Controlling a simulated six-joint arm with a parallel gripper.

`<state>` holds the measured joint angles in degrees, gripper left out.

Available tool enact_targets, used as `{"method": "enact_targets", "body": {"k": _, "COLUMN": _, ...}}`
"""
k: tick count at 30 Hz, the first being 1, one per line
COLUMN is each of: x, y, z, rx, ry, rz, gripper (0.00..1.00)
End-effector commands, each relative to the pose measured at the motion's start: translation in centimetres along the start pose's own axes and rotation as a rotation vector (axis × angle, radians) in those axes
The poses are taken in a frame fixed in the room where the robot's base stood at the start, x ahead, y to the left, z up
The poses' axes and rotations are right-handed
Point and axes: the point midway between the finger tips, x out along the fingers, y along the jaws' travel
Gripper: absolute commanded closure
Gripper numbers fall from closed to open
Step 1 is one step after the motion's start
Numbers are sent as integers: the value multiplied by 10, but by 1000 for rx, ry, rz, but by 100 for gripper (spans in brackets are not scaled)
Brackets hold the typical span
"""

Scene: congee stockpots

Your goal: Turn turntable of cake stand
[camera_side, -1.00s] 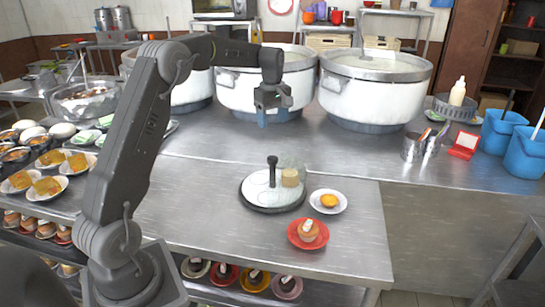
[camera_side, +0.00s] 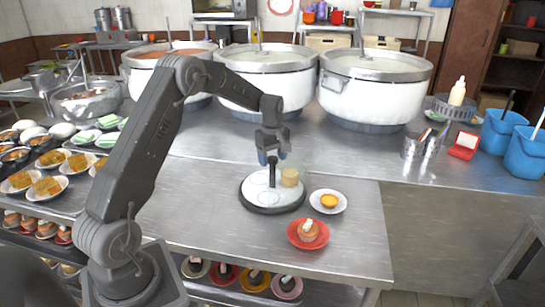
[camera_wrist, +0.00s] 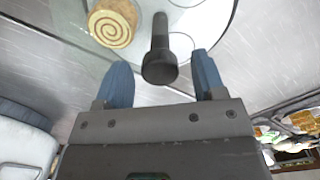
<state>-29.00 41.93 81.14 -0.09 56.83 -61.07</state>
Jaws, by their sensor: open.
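The cake stand's turntable (camera_side: 256,194) is a round white disc on a dark base, on the steel counter in the side view. A dark upright post (camera_side: 272,176) with a knob rises from it. In the wrist view the post (camera_wrist: 160,50) shows near the middle, between and just beyond my blue fingertips. A rolled cake (camera_side: 290,177) with a spiral face sits on the disc; it also shows in the wrist view (camera_wrist: 112,24). My gripper (camera_side: 272,158) is open above the disc, fingers pointing down on either side of the post's top. Whether a finger touches the post I cannot tell.
A white plate with a tart (camera_side: 329,202) and a red plate with a cupcake (camera_side: 308,234) stand right of the stand, near the counter edge. Large stockpots (camera_side: 372,90) stand behind.

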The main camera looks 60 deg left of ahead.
Motion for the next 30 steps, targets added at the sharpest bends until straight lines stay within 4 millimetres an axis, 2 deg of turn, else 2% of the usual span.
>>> {"method": "enact_targets", "body": {"k": 4, "x": 0, "y": 0, "z": 0, "rx": 0, "ry": 0, "rz": 0, "gripper": 37}}
{"method": "enact_targets", "body": {"k": 24, "x": 0, "y": 0, "z": 0, "rx": 0, "ry": 0, "rz": 0, "gripper": 100}}
{"method": "enact_targets", "body": {"k": 30, "x": 0, "y": 0, "z": 0, "rx": 3, "ry": 0, "rz": 0, "gripper": 100}}
